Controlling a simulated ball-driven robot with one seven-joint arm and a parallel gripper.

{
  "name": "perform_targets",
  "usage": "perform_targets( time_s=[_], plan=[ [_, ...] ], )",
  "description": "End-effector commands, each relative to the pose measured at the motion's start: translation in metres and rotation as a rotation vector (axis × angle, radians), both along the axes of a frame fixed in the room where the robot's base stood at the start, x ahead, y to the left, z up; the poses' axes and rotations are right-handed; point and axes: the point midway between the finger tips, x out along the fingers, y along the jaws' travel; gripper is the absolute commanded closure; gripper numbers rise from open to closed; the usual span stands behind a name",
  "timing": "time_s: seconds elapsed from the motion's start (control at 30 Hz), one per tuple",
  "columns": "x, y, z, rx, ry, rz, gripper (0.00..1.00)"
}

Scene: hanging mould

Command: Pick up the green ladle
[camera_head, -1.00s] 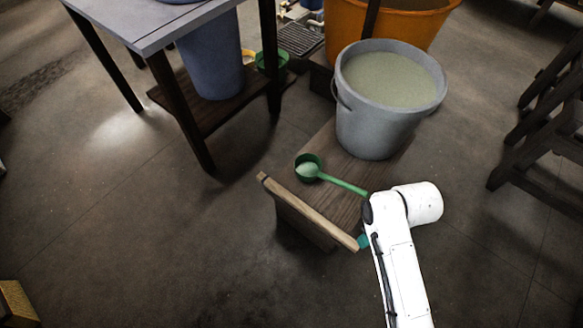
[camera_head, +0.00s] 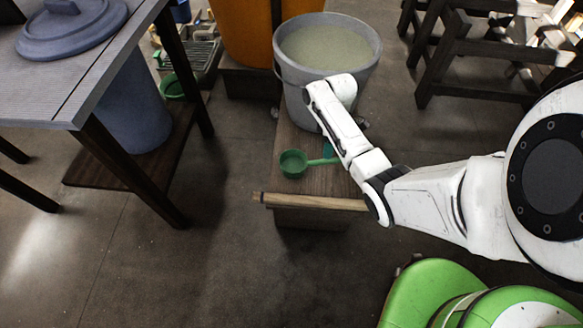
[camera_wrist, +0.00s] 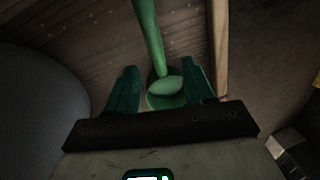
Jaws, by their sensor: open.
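The green ladle (camera_head: 293,164) lies on the wooden bench (camera_head: 318,186), its bowl to the left and its handle running right under my arm. In the wrist view the ladle's handle (camera_wrist: 149,35) rises to the top edge, and the bowl lies between and beyond my fingers. My gripper (camera_wrist: 161,88) is open, one teal finger on each side of the bowl. In the head view only a bit of my gripper (camera_head: 328,151) shows, just above the handle. I cannot tell whether the fingers touch the ladle. The handle's far end is hidden.
A grey bucket (camera_head: 293,100) of pale liquid stands on the bench right behind the ladle. A raised wooden board (camera_head: 310,201) edges the bench front. A table (camera_head: 60,95) stands at left, wooden frames (camera_head: 465,75) at back right. Floor in front of the bench is clear.

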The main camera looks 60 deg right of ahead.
Motion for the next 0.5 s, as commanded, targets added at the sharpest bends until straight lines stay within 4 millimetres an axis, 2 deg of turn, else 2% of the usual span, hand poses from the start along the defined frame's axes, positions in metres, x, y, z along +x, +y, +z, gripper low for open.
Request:
perform_targets(
  time_s=[0.2,0.5],
  plan=[
    [-0.002,0.006,-0.036,0.003,0.002,-0.001,0.47],
    [-0.004,0.008,-0.068,0.002,0.002,-0.003,0.47]
  ],
)
